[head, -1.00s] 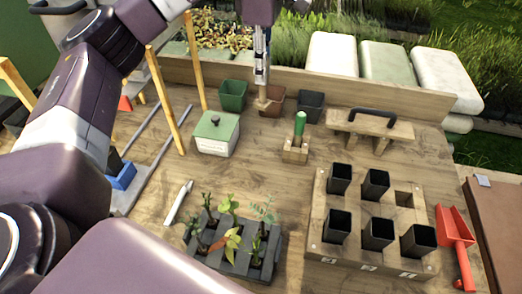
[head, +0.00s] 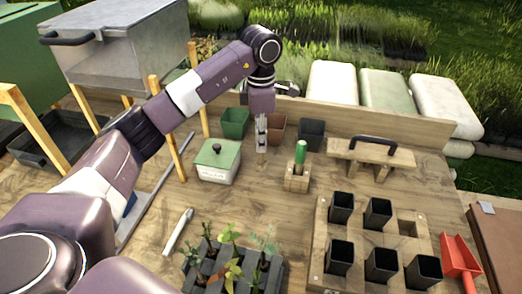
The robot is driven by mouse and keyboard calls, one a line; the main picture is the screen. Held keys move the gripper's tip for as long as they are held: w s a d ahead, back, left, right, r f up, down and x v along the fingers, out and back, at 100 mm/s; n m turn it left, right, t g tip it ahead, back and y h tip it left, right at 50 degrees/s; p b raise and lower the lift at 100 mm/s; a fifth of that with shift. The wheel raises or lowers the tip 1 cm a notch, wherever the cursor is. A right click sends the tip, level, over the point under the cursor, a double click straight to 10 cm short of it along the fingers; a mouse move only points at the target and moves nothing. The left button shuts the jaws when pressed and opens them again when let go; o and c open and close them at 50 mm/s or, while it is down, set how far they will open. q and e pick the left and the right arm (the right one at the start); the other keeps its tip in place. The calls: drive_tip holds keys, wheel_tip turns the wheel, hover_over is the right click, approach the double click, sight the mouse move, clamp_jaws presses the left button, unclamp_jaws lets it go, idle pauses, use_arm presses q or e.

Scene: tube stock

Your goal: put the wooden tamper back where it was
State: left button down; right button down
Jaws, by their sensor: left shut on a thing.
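My left gripper (head: 261,147) points down behind the middle of the bench in the head view, shut on a small pale wooden piece. That piece looks like the wooden tamper (head: 261,160), mostly hidden by the fingers. It is in front of the brown pot, between the lidded box and the block with the green-handled tool. I cannot tell whether its lower end touches the bench. My right gripper is not in view.
Close around are a green pot (head: 235,122), brown pot (head: 277,128), black pot (head: 311,133), lidded box (head: 217,162) and wooden block (head: 297,180). A black-handled board (head: 372,154) is right. A seedling tray (head: 270,277) and pot rack (head: 322,250) are nearer.

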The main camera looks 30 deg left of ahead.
sight(261, 163)
use_arm(q)
wheel_tip(261, 163, down, 4)
drive_tip(key=shift+f+p, duration=0.15)
drive_tip(key=shift+p, duration=0.4)
drive_tip(key=shift+f, duration=0.3)
drive_tip(key=c, duration=1.8)
unclamp_jaws()
drive_tip(key=shift+f, duration=0.1)
drive_tip(key=shift+o, duration=0.2)
